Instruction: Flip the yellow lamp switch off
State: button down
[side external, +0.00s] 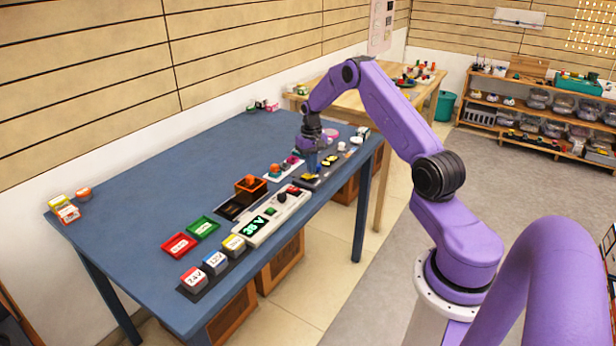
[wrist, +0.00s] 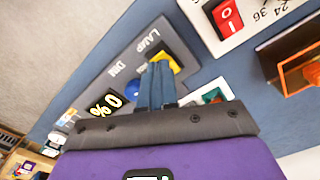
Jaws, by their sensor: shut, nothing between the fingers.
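The yellow lamp switch (wrist: 167,62) sits in a dark recess on a grey panel (wrist: 122,62) marked LAMP and DIM in the wrist view. My gripper (wrist: 155,72) has its blue-grey fingers together, with nothing between them. The fingertips overlap the near edge of the yellow switch in the picture; I cannot tell whether they touch it. The fingers hide part of the switch, so its tilt is unclear. A blue knob (wrist: 133,90) and a lit display with a 0 and a percent sign (wrist: 105,105) are on the same panel. In the side view my gripper (side external: 312,168) points down over the panel.
A white power unit with a red rocker switch (wrist: 228,17) stands close beside the panel. An orange box (wrist: 290,68) is beyond it. In the side view, red (side external: 179,245) and green (side external: 203,228) trays lie nearer.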

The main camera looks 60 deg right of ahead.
aim_at(311, 176)
jog(key=shift+f, duration=1)
dwell(1.2)
jog(key=shift+r, duration=3.55)
